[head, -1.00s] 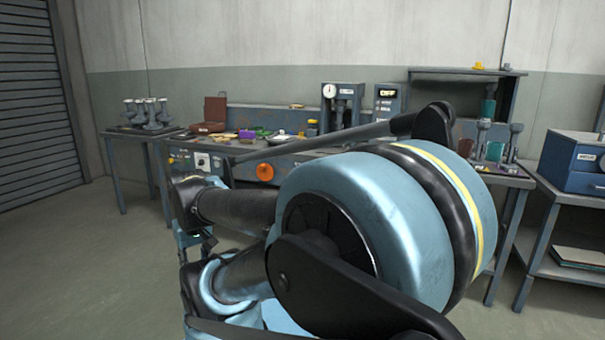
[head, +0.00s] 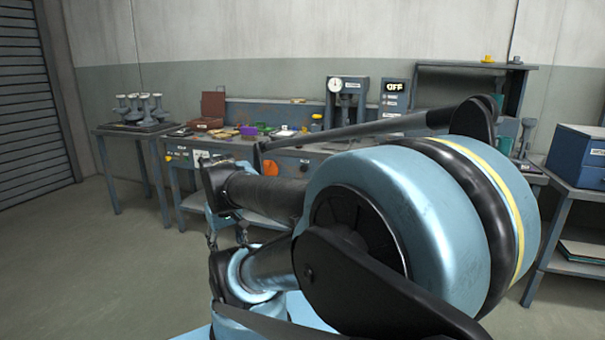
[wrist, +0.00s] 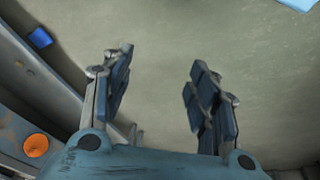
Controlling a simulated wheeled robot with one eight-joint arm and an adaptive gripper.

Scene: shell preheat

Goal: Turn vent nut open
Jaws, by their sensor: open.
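I cannot pick out the vent nut for certain in either view. A round orange part (wrist: 36,146) shows at the lower left of the wrist view, on the bench side. My gripper (wrist: 163,88) is open and empty, its two fingers wide apart over bare floor, with the orange part well to the left of them.
A press with a round gauge (head: 335,85) and a box reading OFF (head: 394,96) stand on the bench. A side table (head: 112,130) with several metal stands is at the left. A blue cabinet (head: 577,158) is at the right. The floor at left is clear.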

